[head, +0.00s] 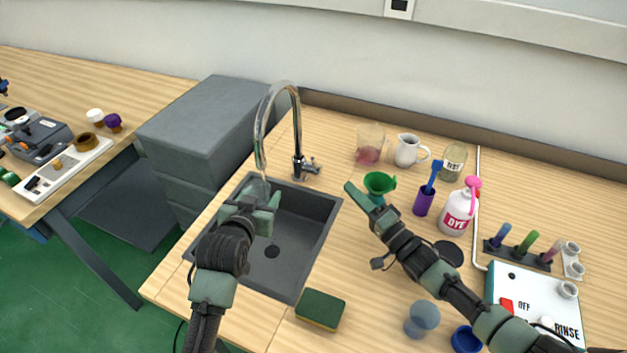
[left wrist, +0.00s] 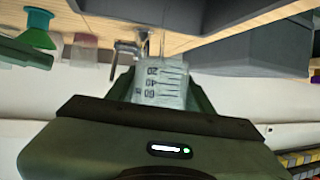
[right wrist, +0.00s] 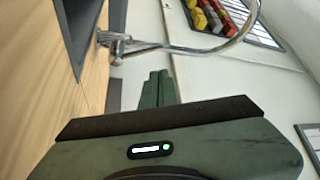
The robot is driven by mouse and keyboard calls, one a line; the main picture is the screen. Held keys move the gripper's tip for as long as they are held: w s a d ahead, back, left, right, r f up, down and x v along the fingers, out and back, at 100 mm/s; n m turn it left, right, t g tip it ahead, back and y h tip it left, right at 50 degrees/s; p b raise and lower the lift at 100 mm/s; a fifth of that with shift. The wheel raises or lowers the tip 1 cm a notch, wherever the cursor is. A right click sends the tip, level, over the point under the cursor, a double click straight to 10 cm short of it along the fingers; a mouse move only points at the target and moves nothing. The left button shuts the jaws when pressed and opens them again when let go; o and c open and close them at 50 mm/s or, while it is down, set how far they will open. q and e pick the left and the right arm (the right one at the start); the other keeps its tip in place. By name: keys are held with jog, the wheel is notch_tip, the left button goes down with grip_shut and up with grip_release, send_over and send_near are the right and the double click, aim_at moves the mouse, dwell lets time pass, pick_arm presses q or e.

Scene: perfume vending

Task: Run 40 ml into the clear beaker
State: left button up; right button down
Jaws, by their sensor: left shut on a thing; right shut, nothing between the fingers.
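The clear beaker (head: 257,187) is in my left gripper (head: 262,201), directly below the spout of the chrome faucet (head: 263,125), above the sink (head: 290,265). In the left wrist view the beaker (left wrist: 162,84) shows dark graduation marks and numbers between the fingers. I cannot make out any water level in it or a running stream. The faucet's lever (head: 312,167) is at the right of its base. My right gripper (head: 352,190) is shut and empty, right of the lever and beside the green funnel (head: 379,184). Its closed fingers (right wrist: 157,89) show in the right wrist view.
A glass with pink liquid (head: 370,143), a white jug (head: 408,150) and a jar (head: 453,162) stand at the back. A purple cup (head: 424,200) and a DYE bottle (head: 457,213) stand right of the funnel.

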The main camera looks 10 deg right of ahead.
pick_arm(q)
jog(key=w, duration=0.1)
jog(key=w+d, duration=0.1)
jog(key=w, duration=0.2)
jog(key=shift+w+d, duration=0.4)
jog(key=shift+s, duration=0.1)
jog(key=s, duration=0.2)
jog(key=s+a, duration=0.1)
jog(key=s, duration=0.1)
jog(key=s+a, duration=0.1)
jog(key=s, duration=0.1)
jog(key=shift+s+a, duration=0.25)
jog(key=shift+s, duration=0.05)
jog(key=shift+w, duration=0.1)
